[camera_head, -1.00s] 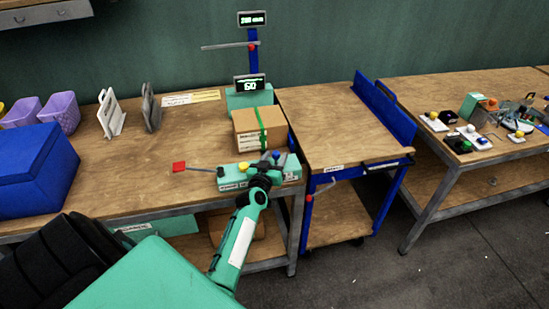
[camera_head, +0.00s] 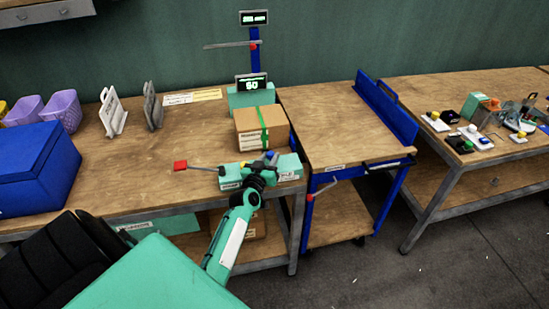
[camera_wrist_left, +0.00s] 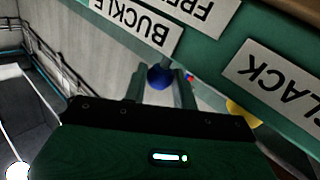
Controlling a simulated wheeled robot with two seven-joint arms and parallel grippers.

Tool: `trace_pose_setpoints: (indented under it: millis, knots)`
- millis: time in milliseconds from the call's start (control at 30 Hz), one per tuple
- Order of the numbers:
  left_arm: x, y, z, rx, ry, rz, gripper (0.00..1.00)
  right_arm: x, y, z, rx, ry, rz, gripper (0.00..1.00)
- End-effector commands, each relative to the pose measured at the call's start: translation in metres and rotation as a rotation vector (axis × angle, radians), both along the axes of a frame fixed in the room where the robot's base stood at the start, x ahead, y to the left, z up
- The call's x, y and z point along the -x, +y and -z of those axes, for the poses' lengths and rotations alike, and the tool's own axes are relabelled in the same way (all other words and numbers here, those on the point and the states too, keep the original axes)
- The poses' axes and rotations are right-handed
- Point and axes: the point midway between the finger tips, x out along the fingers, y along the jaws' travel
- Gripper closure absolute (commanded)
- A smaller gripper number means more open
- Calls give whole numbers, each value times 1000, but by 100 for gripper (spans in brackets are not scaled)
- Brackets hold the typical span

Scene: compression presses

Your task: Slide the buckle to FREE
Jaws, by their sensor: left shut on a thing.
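A teal strapping unit (camera_head: 288,166) with labels along its front sits at the front edge of the bench, before a cardboard box (camera_head: 258,127) with a green strap over it. My left gripper (camera_head: 264,163) is at the unit, coming from the front. In the left wrist view it is shut on the blue knob (camera_wrist_left: 159,77), which sits between the fingers beside the BUCKLE label (camera_wrist_left: 140,24). The FREE label (camera_wrist_left: 188,12) is to the right of that label. A yellow knob (camera_wrist_left: 242,112) stands by the SLACK label (camera_wrist_left: 280,80). The buckle's exact position is hidden.
A lever with a red end (camera_head: 180,166) sticks out left of the unit. A post with displays (camera_head: 252,84) stands behind the box. A blue bin (camera_head: 38,168) is at the left, and a blue cart (camera_head: 345,130) stands right of the bench.

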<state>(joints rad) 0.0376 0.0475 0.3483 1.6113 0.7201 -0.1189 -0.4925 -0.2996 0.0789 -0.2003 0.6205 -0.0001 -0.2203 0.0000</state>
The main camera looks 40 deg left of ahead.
Motion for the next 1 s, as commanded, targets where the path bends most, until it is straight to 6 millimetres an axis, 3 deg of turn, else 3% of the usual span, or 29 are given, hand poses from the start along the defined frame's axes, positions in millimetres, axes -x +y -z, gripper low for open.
trace_pose_setpoints:
  millis: [200,233,333,733,1000]
  knots:
    - [2,3,0,0,-1,-6,100,0,1,0,-1,0,1,64]
    - [2,3,0,0,-1,-6,68,0,1,0,0,0,1,64]
    - [2,3,0,0,0,-5,50,0,0,0,0,0,1,64]
    - [8,0,1,0,1,-3,50,0,0,1,0,0,1,64]
    - [52,-12,3,1,2,-5,50,0,-1,8,1,0,0,64]
